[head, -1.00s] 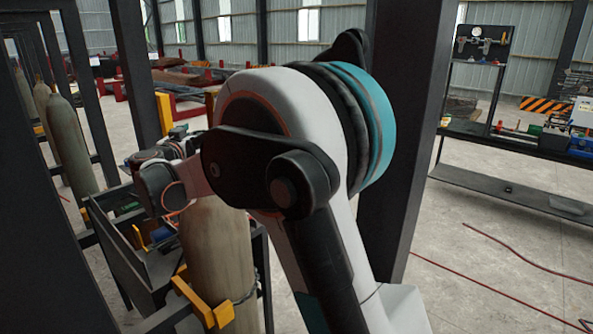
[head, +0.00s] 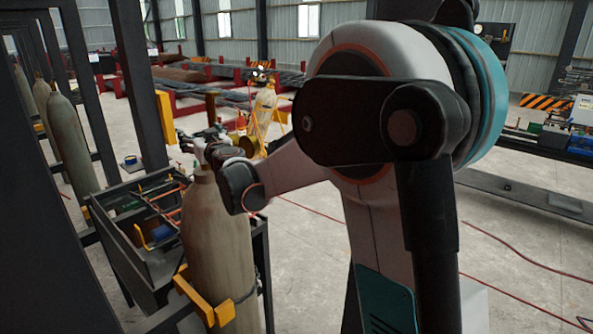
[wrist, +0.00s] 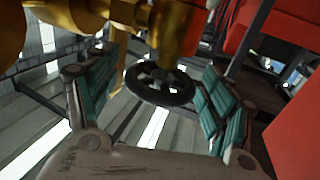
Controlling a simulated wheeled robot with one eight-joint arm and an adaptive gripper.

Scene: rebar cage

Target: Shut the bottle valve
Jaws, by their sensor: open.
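The grey-green gas bottle (head: 218,240) stands upright in the head view, with my wrist just above its top. My gripper (head: 203,138) shows there small and dark, at the height of the bottle's neck. In the wrist view my gripper (wrist: 160,76) is open, with one teal-padded finger on each side. The black handwheel (wrist: 162,87) of the valve lies between the fingers, with a gap visible on both sides. The brass valve body (wrist: 150,22) is above it at the top of the picture. Whether a pad touches the wheel's far side cannot be told.
A yellow bracket (head: 203,300) holds the bottle. A dark tool bin (head: 140,235) stands left of it, and a dark post (head: 140,80) behind. A yellowish bottle (head: 263,108) stands farther back. A red surface (wrist: 292,135) is close to the right finger.

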